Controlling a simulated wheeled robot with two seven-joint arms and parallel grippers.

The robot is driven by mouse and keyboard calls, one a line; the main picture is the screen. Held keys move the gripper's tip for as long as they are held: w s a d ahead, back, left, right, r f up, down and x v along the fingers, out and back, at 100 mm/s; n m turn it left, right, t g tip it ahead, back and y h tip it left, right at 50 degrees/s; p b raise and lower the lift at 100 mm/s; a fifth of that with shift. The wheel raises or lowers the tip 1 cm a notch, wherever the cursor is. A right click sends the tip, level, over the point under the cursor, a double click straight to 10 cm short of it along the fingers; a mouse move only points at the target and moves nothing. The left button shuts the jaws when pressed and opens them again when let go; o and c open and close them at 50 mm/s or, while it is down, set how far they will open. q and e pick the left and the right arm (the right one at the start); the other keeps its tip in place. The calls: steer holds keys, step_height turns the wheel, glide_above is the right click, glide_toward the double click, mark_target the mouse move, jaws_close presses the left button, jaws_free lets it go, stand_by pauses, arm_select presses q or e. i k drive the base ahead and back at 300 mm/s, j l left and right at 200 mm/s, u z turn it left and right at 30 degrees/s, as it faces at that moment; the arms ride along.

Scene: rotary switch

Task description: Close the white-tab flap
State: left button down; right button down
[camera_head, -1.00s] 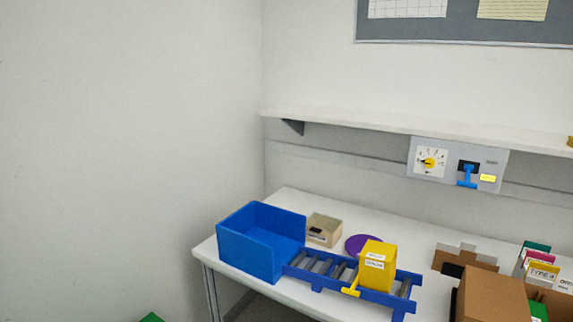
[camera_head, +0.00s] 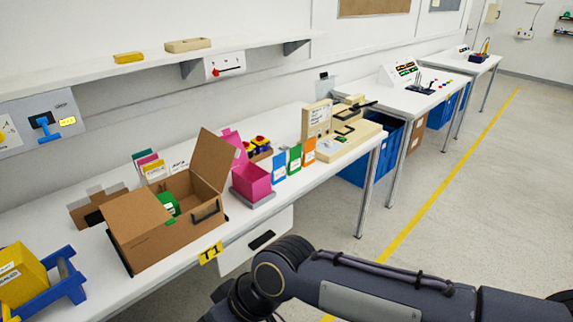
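A brown cardboard box (camera_head: 185,250) stands on the white table, left of the middle. One flap (camera_head: 213,162) stands up at its right side. Another brown panel (camera_head: 137,226) slopes at its left side, with a small green mark near its edge. A green item (camera_head: 168,203) shows inside the open top. I cannot make out a white tab on either flap. My dark right arm comes in from the right along the bottom, in front of the table and apart from the box. Neither gripper is in view.
A pink bin (camera_head: 253,182) and several coloured cards stand right of the box, with a beige machine (camera_head: 345,135) beyond. A yellow box (camera_head: 20,277) on a blue roller stand (camera_head: 62,280) is at the left. A shelf (camera_head: 150,72) hangs above. The floor at right is clear.

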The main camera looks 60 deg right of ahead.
mark_target(212, 159)
steer(key=z, duration=1.6)
steer(key=i+l+u, duration=0.25)
steer(key=i, duration=0.2)
steer(key=i+l+u, duration=0.25)
steer(key=i, duration=0.15)
steer(key=j, duration=0.1)
